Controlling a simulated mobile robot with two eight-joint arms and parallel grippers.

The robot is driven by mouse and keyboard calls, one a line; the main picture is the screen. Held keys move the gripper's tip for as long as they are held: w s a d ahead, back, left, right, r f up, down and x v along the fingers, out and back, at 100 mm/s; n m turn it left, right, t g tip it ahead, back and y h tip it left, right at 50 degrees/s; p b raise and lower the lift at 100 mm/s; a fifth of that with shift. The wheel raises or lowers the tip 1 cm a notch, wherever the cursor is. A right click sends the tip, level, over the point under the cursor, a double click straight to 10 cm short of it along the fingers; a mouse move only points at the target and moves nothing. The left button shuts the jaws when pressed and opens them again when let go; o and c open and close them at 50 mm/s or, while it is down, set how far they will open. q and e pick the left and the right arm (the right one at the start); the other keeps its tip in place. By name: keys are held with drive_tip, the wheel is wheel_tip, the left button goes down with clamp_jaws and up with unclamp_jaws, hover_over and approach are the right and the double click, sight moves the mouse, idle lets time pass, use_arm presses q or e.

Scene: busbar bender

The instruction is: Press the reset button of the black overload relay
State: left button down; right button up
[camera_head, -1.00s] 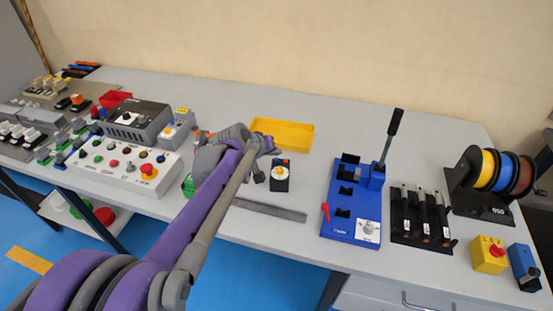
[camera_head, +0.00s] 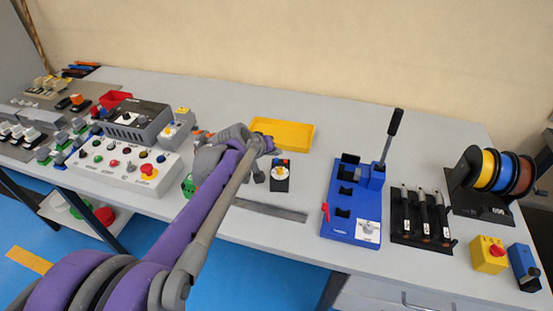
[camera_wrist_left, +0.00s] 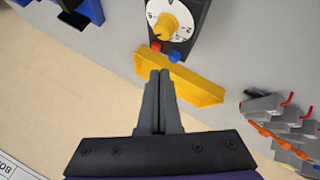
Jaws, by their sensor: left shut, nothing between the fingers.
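The black overload relay (camera_head: 280,178) stands on the table just right of my left gripper in the head view. In the left wrist view the relay (camera_wrist_left: 186,40) is at the top, with a white dial, a yellow knob (camera_wrist_left: 166,27), a red button (camera_wrist_left: 155,47) and a blue button (camera_wrist_left: 174,56) on its near end. My left gripper (camera_wrist_left: 160,73) is shut and empty. Its fingertips show just below the two buttons in that picture; I cannot tell the height gap. In the head view my left gripper (camera_head: 258,174) is partly hidden by its arm. My right gripper is not in view.
A yellow tray (camera_head: 283,122) lies behind the relay. A grey bar (camera_head: 268,210) lies in front. A blue bender with a black lever (camera_head: 352,230) stands right, and a control box (camera_head: 125,165) left. The table behind the bender is clear.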

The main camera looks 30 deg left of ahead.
sight(275, 165)
use_arm(q)
drive_tip(key=shift+f, duration=0.1)
drive_tip(key=shift+f, duration=0.35)
drive_tip(key=shift+f+b, duration=0.35)
drive_tip(key=shift+f, duration=0.05)
idle(0.7)
idle(0.4)
drive_tip(key=shift+r+p, duration=0.75)
drive_tip(key=shift+r, duration=0.1)
wheel_tip(275, 165, up, 5)
drive_tip(key=p, duration=0.4)
